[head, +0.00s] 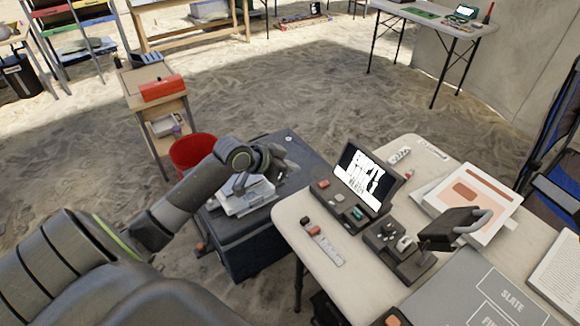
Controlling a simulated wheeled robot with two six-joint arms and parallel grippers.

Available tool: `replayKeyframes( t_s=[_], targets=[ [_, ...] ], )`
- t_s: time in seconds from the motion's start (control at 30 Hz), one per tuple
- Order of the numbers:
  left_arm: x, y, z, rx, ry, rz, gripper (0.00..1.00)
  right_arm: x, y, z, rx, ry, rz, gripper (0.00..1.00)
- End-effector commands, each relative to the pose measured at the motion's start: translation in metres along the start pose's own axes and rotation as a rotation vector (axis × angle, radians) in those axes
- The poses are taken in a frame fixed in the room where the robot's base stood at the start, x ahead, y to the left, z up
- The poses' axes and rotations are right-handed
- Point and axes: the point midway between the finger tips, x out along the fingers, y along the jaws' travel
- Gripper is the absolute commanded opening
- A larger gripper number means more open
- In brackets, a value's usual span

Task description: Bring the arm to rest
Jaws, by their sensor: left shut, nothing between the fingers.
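My left arm reaches in from the left side of the head view. Its gripper (290,166) is above the dark case (240,246) on the ground, left of the white table (318,268). The gripper is small and partly lost against the dark case lid. Its fingers are shut with nothing held. My right gripper is not in view.
On the white table stand a lit display (362,177), small pieces on dark holders, a dark device with a grey handle (452,229), papers (468,200) and a slate-labelled panel (480,290). A red bucket (190,151) is behind my arm.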

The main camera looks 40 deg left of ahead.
Motion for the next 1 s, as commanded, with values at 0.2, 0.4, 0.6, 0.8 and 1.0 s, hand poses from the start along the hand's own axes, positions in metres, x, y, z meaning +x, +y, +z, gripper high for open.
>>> replayKeyframes(
  t_s=[0.2,0.4,0.6,0.8,1.0],
  targets=[
    [0.000,0.000,0.000,0.000,0.000,0.000,0.00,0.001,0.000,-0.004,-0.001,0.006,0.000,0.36],
    [0.000,0.000,0.000,0.000,0.000,0.000,0.00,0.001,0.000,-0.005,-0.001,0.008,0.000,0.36],
    [-0.001,0.017,0.027,-0.007,-0.047,-0.002,0.00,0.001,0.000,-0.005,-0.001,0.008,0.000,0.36],
    [-0.026,0.076,0.120,-0.048,-0.223,-0.061,0.00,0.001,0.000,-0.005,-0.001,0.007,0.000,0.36],
    [-0.074,0.115,0.185,-0.130,-0.380,-0.174,0.00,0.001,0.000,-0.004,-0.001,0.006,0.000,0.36]
  ],
)
